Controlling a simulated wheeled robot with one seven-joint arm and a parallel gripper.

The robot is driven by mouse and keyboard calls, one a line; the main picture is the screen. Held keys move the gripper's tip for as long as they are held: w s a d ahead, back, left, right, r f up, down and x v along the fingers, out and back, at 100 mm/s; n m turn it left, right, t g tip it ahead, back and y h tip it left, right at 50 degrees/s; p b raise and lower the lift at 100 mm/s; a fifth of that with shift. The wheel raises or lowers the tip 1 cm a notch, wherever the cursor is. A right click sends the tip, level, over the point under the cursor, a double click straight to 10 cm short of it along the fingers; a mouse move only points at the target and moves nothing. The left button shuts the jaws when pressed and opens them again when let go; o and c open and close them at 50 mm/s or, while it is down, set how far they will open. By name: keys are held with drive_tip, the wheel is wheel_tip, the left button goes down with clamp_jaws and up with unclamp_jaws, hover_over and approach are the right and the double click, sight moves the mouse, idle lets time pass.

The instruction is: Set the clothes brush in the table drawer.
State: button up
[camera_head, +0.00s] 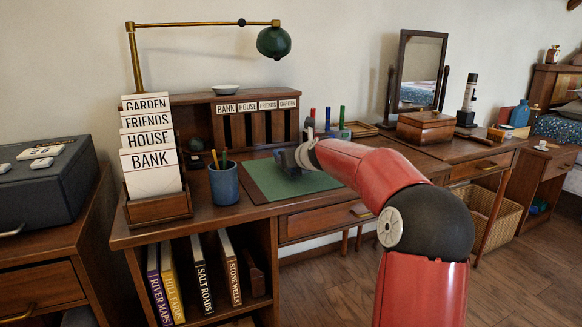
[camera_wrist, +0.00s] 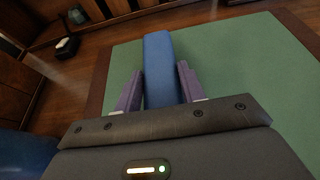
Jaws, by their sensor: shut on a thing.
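My gripper (camera_wrist: 158,82) is shut on a long blue block-shaped thing (camera_wrist: 159,62), which sits between the two purple fingers over the green desk mat (camera_wrist: 220,60). I cannot tell whether this blue thing is the clothes brush or whether it touches the mat. In the head view my gripper (camera_head: 287,162) is low over the mat, and my arm hides part of the desk. The dressing table has a drawer (camera_head: 470,169) that looks shut. The desk also has a shut drawer (camera_head: 325,219) below the mat. No other clothes brush can be made out.
A blue cup (camera_head: 224,185) and letter rack (camera_head: 160,207) stand left of the mat. A green lamp (camera_head: 273,42) hangs above. A wooden box (camera_head: 425,127) and mirror (camera_head: 420,72) stand on the dressing table, with a basket (camera_head: 475,203) underneath. Floor shows at right.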

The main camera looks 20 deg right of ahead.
drive_tip(key=shift+f, duration=0.6)
drive_tip(key=shift+f, duration=0.1)
drive_tip(key=o, duration=1)
drive_tip(key=shift+o, duration=0.2)
